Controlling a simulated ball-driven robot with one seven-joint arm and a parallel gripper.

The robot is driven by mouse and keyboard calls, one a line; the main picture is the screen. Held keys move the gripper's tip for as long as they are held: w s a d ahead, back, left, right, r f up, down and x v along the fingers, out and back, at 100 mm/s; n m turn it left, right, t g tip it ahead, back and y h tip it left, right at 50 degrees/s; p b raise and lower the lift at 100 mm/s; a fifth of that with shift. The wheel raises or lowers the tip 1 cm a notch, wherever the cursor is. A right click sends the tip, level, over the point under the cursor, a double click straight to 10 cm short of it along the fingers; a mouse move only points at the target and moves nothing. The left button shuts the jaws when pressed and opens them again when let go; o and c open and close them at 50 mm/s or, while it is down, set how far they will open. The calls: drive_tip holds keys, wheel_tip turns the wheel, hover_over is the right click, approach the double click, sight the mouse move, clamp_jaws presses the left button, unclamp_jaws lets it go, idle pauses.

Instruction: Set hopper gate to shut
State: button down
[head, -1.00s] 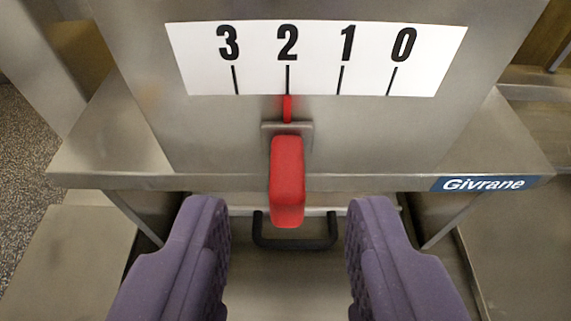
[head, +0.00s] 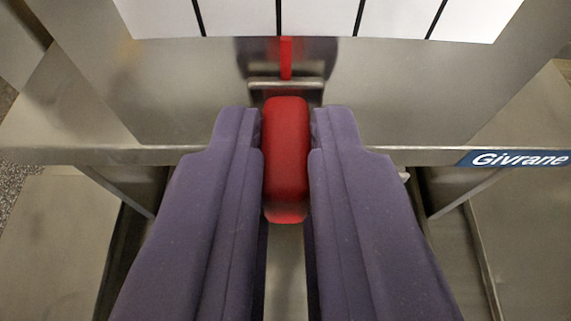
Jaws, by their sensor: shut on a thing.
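The red gate handle (head: 286,165) sticks out of the metal front in the middle of the view. My gripper (head: 286,130) is shut on it, with one purple finger against each side. A thin red pointer (head: 286,58) rises above the handle, close to the second tick from the left on the white scale plate (head: 320,18). That tick carried the number 2 in the earlier view; the numbers are now cut off by the top edge. The small bracket (head: 286,84) behind the handle shows just above my fingertips.
A metal ledge (head: 420,155) runs across behind my fingers, with a blue "Givrane" label (head: 515,159) at right. Metal surfaces lie below on both sides. The black loop handle seen earlier is hidden behind my gripper.

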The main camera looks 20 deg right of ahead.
sight(402, 112)
drive_tip(key=d, duration=0.2)
drive_tip(key=s+d+b, duration=0.1)
drive_tip(key=d, duration=0.1)
drive_tip(key=c, duration=1.1)
unclamp_jaws()
drive_tip(key=shift+s+d, duration=0.1)
drive_tip(key=shift+d, duration=0.05)
drive_tip(key=p+v, duration=0.1)
drive_tip(key=v, duration=0.7)
